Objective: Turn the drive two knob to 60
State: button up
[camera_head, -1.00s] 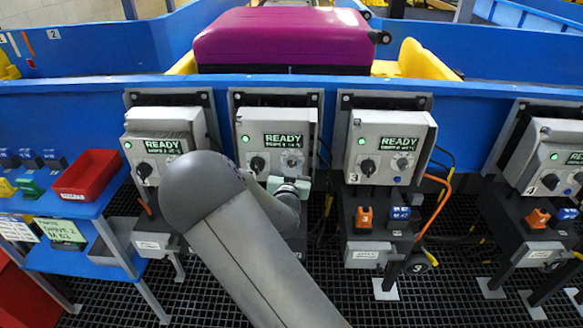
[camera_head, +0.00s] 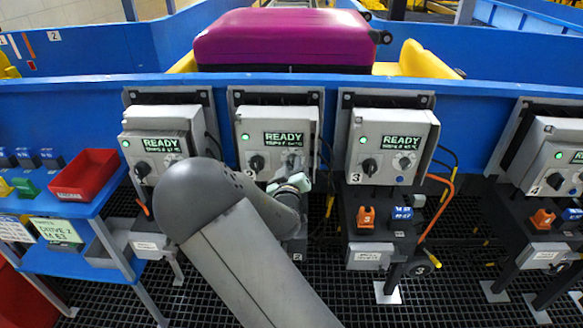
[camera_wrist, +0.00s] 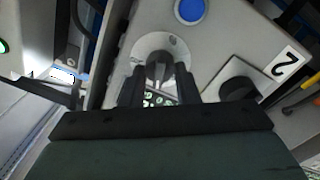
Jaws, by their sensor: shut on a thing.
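The drive two box (camera_head: 277,118) is grey, with a lit green lamp and a READY screen; the smaller screen text is too blurred to read. Its black selector (camera_head: 256,163) is at lower left, and the round dial plate is at lower right. In the wrist view, the box face carries a "2" label (camera_wrist: 288,66) and a black selector (camera_wrist: 238,88). My gripper (camera_wrist: 158,88) is shut on the dark grey knob (camera_wrist: 158,66) on the round dial plate (camera_wrist: 174,46), one finger on each side. The dial's scale cannot be read. In the head view, my arm hides the fingers.
Similar READY boxes stand on both sides, box three (camera_head: 391,130) to the right. A red tray (camera_head: 84,174) lies on the blue shelf at left, above a pale drive 2 note (camera_head: 57,232). A magenta suitcase (camera_head: 283,37) lies behind. A blue button (camera_wrist: 189,10) is near my gripper.

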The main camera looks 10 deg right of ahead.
jog(key=shift+n, duration=0.4)
jog(key=o, duration=1)
jog(key=shift+c, duration=0.2)
jog(key=shift+s, duration=0.1)
jog(key=p+v, duration=1)
jog(key=v, duration=0.7)
jog(key=shift+s+a+f, duration=0.15)
